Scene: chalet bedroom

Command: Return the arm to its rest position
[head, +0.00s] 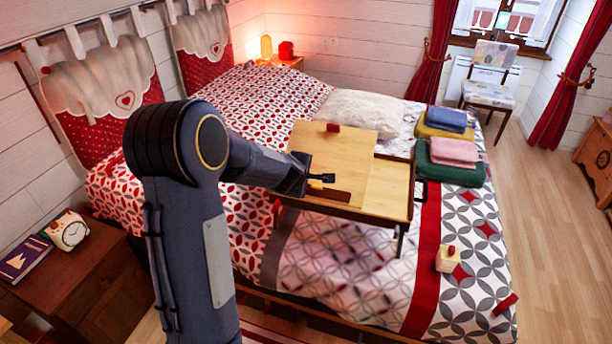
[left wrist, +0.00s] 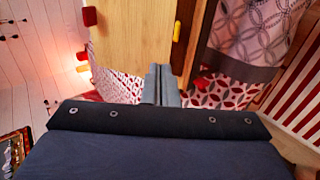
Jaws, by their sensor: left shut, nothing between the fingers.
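My left arm rises from the bottom of the head view and bends right over the bed. My left gripper (head: 328,178) is shut and empty, in front of the wooden bed tray (head: 385,195). The left wrist view also shows the two fingers (left wrist: 160,72) pressed together, with the tray's wooden board (left wrist: 130,35) beyond them. Whether the fingers touch the tray I cannot tell. A small yellow piece (left wrist: 177,31) shows at the board's edge. A red block (head: 333,127) sits at the board's far edge. My right gripper is not in view.
The bed (head: 350,255) fills the middle. Folded towels (head: 455,152) lie on it right of the tray, and a cream block with a red top (head: 447,259) lies near its front right. Floor is free at right.

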